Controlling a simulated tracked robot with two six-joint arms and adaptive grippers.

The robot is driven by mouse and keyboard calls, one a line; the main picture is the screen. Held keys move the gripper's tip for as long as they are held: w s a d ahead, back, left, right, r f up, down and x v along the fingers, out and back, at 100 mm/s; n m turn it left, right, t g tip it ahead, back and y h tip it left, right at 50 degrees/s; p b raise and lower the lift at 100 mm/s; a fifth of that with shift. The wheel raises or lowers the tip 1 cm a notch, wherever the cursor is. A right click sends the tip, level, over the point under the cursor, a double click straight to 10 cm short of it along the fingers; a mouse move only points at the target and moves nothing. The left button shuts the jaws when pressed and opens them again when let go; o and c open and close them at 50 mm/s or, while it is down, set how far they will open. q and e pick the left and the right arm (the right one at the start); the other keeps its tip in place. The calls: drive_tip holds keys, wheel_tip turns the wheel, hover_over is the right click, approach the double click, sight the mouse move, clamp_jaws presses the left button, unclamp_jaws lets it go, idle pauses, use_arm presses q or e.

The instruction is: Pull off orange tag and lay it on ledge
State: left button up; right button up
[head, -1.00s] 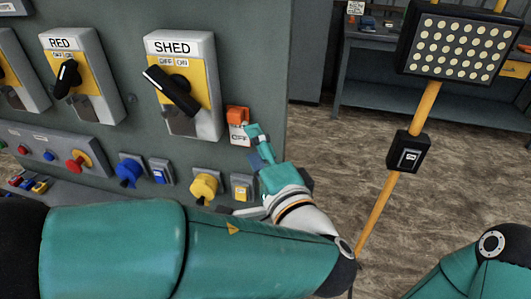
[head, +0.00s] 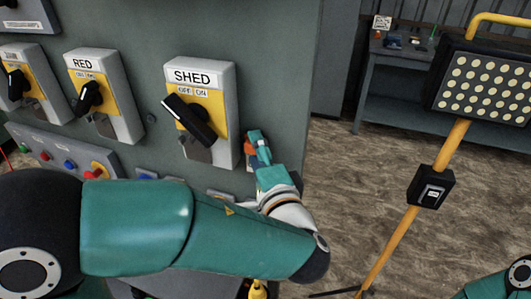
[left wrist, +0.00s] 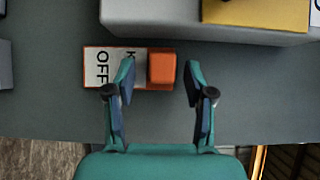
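The orange tag (left wrist: 161,68) has a white part lettered "OFF" (left wrist: 100,66) and is on the grey cabinet face, right of the SHED switch. In the head view only a bit of its orange (head: 250,145) shows behind my gripper. My left gripper (head: 256,143) is at the tag. In the left wrist view its fingers (left wrist: 159,74) are spread, one on each side of the orange block, with gaps between. The left finger overlaps the white part. I cannot make out the ledge; my left arm covers the lower cabinet. My right gripper is out of view.
The SHED switch box (head: 203,75) stands out from the cabinet (head: 285,60) just left of my gripper. A button panel (head: 45,150) is lower left. A lamp (head: 485,88) on a yellow stand (head: 398,240) is at right. Open floor lies between cabinet and stand.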

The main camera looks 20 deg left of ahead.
use_arm(q)
drive_tip(key=shift+s+a, duration=0.1)
clamp_jaws()
drive_tip(key=shift+s, duration=0.1)
drive_tip(key=shift+s+b, duration=0.6)
drive_tip(key=shift+s, duration=0.35)
drive_tip(key=shift+s+a+b, duration=0.1)
drive_tip(key=shift+s+b, duration=0.5)
drive_tip(key=shift+s, duration=0.95)
